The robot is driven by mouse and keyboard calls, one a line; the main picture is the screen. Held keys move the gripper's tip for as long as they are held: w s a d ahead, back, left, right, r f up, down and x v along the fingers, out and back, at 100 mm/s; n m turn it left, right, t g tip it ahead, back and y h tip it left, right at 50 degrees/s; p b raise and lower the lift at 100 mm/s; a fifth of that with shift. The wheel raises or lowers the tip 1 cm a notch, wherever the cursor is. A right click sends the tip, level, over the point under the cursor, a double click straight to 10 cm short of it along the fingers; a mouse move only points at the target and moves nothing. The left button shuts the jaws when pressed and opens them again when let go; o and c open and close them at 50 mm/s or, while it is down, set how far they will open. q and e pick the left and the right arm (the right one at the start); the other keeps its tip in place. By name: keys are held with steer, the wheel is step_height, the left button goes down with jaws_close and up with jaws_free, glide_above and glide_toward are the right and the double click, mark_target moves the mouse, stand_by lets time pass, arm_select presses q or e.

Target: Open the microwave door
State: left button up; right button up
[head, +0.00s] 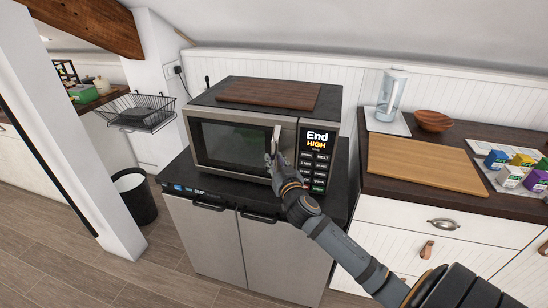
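The microwave (229,147) stands on a dark-topped cabinet (203,237). Its door looks closed, with a dark window and a vertical handle (276,141) at the door's right edge. The control panel (316,158) to the right of the handle shows "End HIGH". My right gripper (273,163) is at the lower part of the handle, in front of the door. Its fingers are small and partly hidden, so I cannot tell whether they are closed around the handle or only beside it. My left gripper is out of view.
A wooden board (268,95) lies on the microwave. To the right, a counter holds a cutting board (425,164), a glass pitcher (391,96), a wooden bowl (433,121) and several small boxes. A dark bin (134,196) stands left of the cabinet. Floor in front is clear.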

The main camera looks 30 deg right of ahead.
steer(key=shift+w+d, duration=0.15)
steer(key=shift+w, duration=0.35)
steer(key=shift+c, duration=0.5)
jaws_close()
